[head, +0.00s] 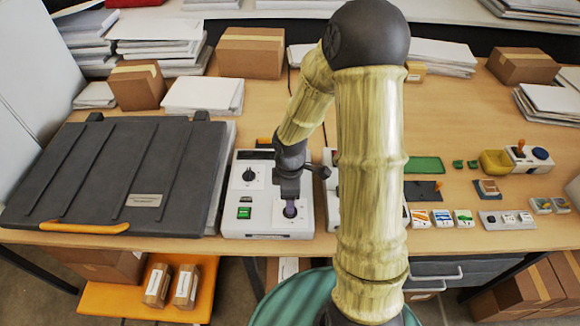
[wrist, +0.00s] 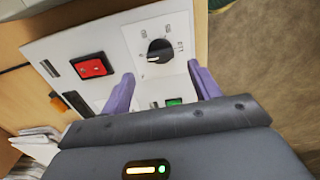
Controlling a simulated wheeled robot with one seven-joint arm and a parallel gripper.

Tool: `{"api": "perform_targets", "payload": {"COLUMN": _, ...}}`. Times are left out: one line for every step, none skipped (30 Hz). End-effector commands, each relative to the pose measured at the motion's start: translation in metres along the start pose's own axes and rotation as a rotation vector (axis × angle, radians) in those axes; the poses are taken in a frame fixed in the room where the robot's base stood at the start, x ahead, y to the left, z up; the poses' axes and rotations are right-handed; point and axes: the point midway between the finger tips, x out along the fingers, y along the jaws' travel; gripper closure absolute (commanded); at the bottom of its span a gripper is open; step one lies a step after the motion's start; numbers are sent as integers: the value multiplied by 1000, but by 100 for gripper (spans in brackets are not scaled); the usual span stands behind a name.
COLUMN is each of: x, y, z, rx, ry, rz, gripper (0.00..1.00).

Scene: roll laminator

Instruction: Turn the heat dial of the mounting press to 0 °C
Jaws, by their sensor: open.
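The mounting press (head: 120,180) lies at the left of the table in the head view, its dark ribbed lid down. Beside it is a white control unit (head: 268,225) with two black dials. My gripper (head: 290,203) points down over the front right dial (head: 290,213). The wrist view shows this dial (wrist: 160,51) just beyond the tips of my open gripper (wrist: 160,74), roughly between the purple fingers. Its white pointer line faces lower left; the scale marks are too small to read. The other dial (head: 249,175) sits at the back left. I cannot tell which is the heat dial.
A green switch (head: 244,212) is left of the front dial, and a red rocker switch (wrist: 91,67) shows in the wrist view. An orange handle (head: 84,227) runs along the lid's front. Small items lie to the right; my arm hides the area between.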

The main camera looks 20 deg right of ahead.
Motion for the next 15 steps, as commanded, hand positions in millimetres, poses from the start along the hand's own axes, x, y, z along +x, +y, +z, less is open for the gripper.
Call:
{"api": "perform_targets", "payload": {"x": -12, "y": 1, "z": 0, "rx": 2, "ry": 1, "rz": 5, "gripper": 38}}
{"api": "perform_targets", "payload": {"x": -18, "y": 2, "z": 0, "rx": 3, "ry": 2, "rz": 6, "gripper": 38}}
{"api": "perform_targets", "payload": {"x": -26, "y": 2, "z": 0, "rx": 3, "ry": 1, "rz": 6, "gripper": 38}}
{"api": "perform_targets", "payload": {"x": -32, "y": 1, "z": 0, "rx": 3, "ry": 1, "rz": 5, "gripper": 38}}
{"api": "perform_targets", "payload": {"x": -38, "y": 1, "z": 1, "rx": 2, "ry": 1, "rz": 6, "gripper": 38}}
{"api": "perform_targets", "payload": {"x": -46, "y": 1, "z": 0, "rx": 3, "ry": 1, "rz": 5, "gripper": 38}}
{"api": "perform_targets", "payload": {"x": -52, "y": 2, "z": 0, "rx": 2, "ry": 1, "rz": 7, "gripper": 38}}
{"api": "perform_targets", "payload": {"x": -58, "y": 1, "z": 1, "rx": 2, "ry": 0, "rz": 6, "gripper": 38}}
{"api": "perform_targets", "payload": {"x": -66, "y": 1, "z": 0, "rx": 2, "ry": 1, "rz": 6, "gripper": 38}}
{"api": "perform_targets", "payload": {"x": -72, "y": 2, "z": 0, "rx": 1, "ry": 1, "rz": 7, "gripper": 38}}
{"api": "perform_targets", "payload": {"x": -78, "y": 2, "z": 0, "rx": 3, "ry": 1, "rz": 7, "gripper": 38}}
{"api": "perform_targets", "payload": {"x": -86, "y": 2, "z": 0, "rx": 1, "ry": 0, "rz": 7, "gripper": 38}}
{"api": "perform_targets", "payload": {"x": -91, "y": 1, "z": 0, "rx": 2, "ry": 0, "rz": 5, "gripper": 38}}
{"api": "perform_targets", "payload": {"x": -97, "y": 1, "z": 0, "rx": 1, "ry": 1, "rz": 6, "gripper": 38}}
{"api": "perform_targets", "payload": {"x": -103, "y": 2, "z": 0, "rx": 1, "ry": 0, "rz": 6, "gripper": 38}}
